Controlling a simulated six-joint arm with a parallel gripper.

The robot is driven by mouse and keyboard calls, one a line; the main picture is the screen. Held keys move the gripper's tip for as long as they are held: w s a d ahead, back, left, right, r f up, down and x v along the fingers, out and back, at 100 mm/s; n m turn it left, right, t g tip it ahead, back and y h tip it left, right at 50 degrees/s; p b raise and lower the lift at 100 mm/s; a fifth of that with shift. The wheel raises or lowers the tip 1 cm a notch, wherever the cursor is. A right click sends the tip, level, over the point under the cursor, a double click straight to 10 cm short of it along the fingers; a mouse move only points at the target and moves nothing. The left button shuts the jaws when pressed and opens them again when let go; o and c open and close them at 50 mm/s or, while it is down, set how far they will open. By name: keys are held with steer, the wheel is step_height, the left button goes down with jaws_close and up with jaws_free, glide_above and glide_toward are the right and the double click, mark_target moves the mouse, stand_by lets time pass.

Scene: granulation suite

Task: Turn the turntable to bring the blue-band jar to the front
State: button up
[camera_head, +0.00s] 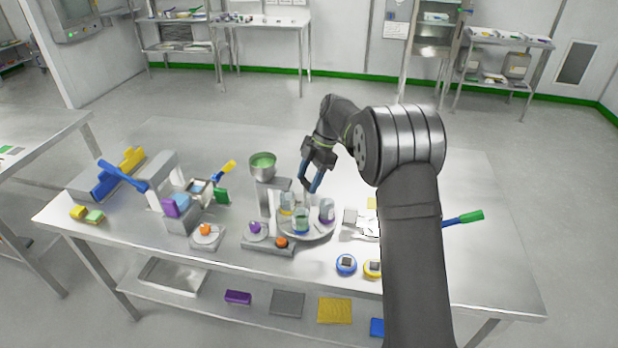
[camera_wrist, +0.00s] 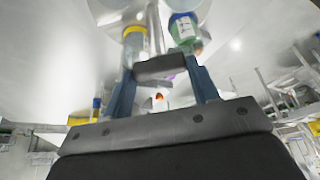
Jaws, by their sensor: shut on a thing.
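The round grey turntable (camera_head: 318,233) stands on the steel table with several jars on it. A jar with a yellow band (camera_head: 287,207) is at its left, a jar with a green-teal band (camera_head: 301,222) at the front, and a jar with purple (camera_head: 327,211) at the right. I cannot make out a clear blue band in the head view. In the wrist view the yellow-band jar (camera_wrist: 135,42) and a blue-and-green jar (camera_wrist: 184,32) show beyond the fingers. My gripper (camera_head: 311,188) points down at the turntable's rear, its blue fingers shut on a grey block-like part (camera_wrist: 160,67), perhaps a turntable handle.
A steel funnel with green contents (camera_head: 263,164) stands close left of the turntable. A grey block with purple and orange knobs (camera_head: 268,246) is at front left. Blue and yellow round pieces (camera_head: 346,264) lie at front right. The table behind is clear.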

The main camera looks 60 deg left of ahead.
steer(key=shift+n, duration=0.5)
stand_by(0.3)
steer(key=o, duration=1.4)
steer(key=v, duration=1.7)
steer(key=shift+a+r, duration=0.2)
steer(key=shift+a, duration=0.15)
steer(key=x, duration=1.7)
steer(key=shift+d+f, duration=0.25)
steer(key=shift+d, duration=0.05)
